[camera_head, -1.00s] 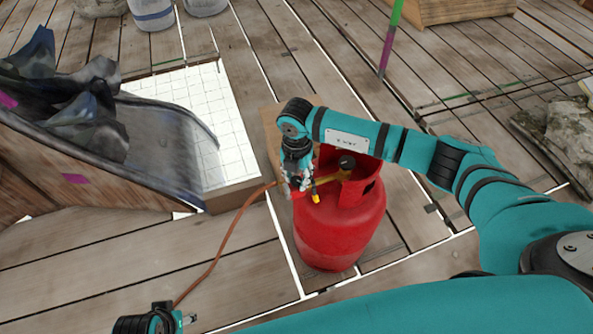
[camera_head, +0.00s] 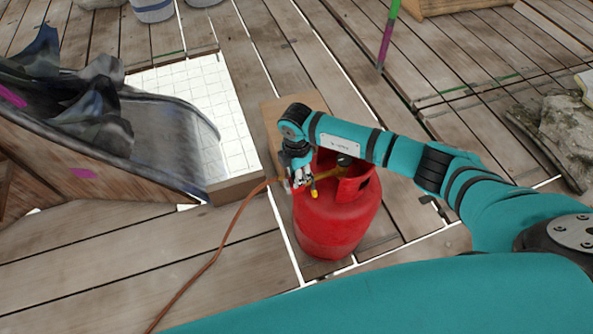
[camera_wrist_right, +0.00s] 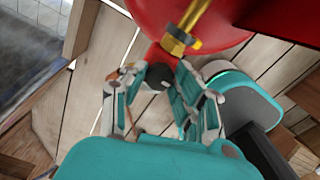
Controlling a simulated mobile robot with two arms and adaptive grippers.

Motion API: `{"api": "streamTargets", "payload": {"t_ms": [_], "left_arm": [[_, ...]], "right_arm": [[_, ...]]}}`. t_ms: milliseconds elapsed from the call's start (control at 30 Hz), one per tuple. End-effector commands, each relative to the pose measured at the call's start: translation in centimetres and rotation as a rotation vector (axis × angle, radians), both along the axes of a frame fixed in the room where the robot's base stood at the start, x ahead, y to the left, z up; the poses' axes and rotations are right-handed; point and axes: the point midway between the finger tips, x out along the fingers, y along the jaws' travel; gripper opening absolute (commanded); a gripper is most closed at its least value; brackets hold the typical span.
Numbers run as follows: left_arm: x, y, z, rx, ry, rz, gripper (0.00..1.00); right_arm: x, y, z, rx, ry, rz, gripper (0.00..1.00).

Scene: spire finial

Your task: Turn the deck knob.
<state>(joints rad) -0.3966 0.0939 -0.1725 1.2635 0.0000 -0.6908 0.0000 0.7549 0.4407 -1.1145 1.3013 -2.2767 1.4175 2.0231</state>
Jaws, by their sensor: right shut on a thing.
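A red gas cylinder (camera_head: 335,225) stands upright on the deck, with a yellow valve fitting (camera_head: 330,174) inside its collar. My right gripper (camera_head: 302,182) is at the collar's left side, beside the fitting. In the right wrist view a small dark knob (camera_wrist_right: 158,76) at the end of the brass fitting (camera_wrist_right: 181,40) sits between the fingers of my right gripper (camera_wrist_right: 157,80), which are shut on it. The fingers hide the knob in the head view. My left gripper is out of view.
An orange hose (camera_head: 222,245) runs from near the valve across the planks. A ramp-like structure with dark crumpled material (camera_head: 85,115) stands at left, beside a white gridded panel (camera_head: 205,100). A rock (camera_head: 568,135) lies at right.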

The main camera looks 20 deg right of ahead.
Motion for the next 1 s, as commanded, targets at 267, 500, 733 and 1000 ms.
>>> {"api": "streamTargets", "payload": {"t_ms": [267,500,733,1000], "left_arm": [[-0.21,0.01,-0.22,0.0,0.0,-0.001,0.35],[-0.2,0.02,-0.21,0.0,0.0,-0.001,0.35],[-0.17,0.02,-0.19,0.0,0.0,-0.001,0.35],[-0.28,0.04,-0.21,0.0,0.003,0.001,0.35]], "right_arm": [[0.09,-0.02,0.06,0.001,-0.002,-0.013,0.0],[0.09,-0.02,0.06,0.001,-0.002,-0.012,0.35],[0.04,-0.01,0.03,0.0,-0.001,-0.011,0.52],[0.09,0.02,0.76,0.001,-0.003,-0.01,0.52]]}}
